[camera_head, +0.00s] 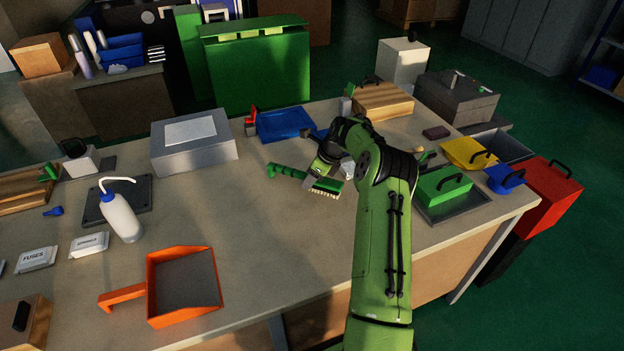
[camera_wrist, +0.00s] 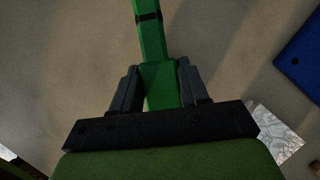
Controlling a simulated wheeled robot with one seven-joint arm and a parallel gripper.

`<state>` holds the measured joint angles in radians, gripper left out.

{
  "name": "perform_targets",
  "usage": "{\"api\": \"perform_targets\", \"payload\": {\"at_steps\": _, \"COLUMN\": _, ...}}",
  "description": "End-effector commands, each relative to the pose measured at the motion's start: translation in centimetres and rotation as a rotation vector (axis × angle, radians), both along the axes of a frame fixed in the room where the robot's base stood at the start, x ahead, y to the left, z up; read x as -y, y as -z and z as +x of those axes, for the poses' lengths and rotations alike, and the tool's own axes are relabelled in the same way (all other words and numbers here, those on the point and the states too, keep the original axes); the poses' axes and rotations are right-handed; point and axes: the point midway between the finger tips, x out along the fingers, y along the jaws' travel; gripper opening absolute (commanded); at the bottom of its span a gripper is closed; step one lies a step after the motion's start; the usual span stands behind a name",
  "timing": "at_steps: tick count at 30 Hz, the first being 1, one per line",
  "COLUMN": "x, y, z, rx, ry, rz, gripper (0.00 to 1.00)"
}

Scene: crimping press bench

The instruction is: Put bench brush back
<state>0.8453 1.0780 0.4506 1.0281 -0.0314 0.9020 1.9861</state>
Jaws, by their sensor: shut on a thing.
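The bench brush (camera_head: 287,172) has a green handle pointing left and a green head with pale bristles at its right end. It is at the middle of the bench in the head view. My gripper (camera_head: 318,178) is shut on the brush near where the handle meets the head. In the wrist view my gripper's dark fingers (camera_wrist: 155,88) stand on both sides of the green brush (camera_wrist: 152,40), and the handle runs up out of the frame. The head is hidden there behind my gripper. I cannot tell whether the bristles touch the bench.
An orange dustpan (camera_head: 185,285) lies at the front. A grey box (camera_head: 193,145) and a blue tray (camera_head: 283,123) are behind. Bench centre front is clear.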

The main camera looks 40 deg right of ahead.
Motion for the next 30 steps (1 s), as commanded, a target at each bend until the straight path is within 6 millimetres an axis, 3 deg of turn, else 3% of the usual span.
{"api": "perform_targets", "payload": {"at_steps": 5, "x": 0.0, "y": 0.2, "z": 0.0, "rx": 0.0, "ry": 0.0, "rz": 0.0, "gripper": 0.13}}
{"api": "perform_targets", "payload": {"at_steps": 6, "x": 0.0, "y": 0.2, "z": 0.0, "rx": 0.0, "ry": 0.0, "rz": 0.0, "gripper": 0.49}}
{"api": "perform_targets", "payload": {"at_steps": 10, "x": 0.0, "y": 0.2, "z": 0.0, "rx": 0.0, "ry": 0.0, "rz": 0.0, "gripper": 0.69}}
{"api": "perform_targets", "payload": {"at_steps": 20, "x": 0.0, "y": -0.3, "z": 0.0, "rx": 0.001, "ry": 0.0, "rz": -0.001, "gripper": 0.7}}
{"api": "perform_targets", "payload": {"at_steps": 30, "x": 1.9, "y": -8.1, "z": -3.1, "rx": 0.002, "ry": 0.002, "rz": -0.001, "gripper": 0.7}}
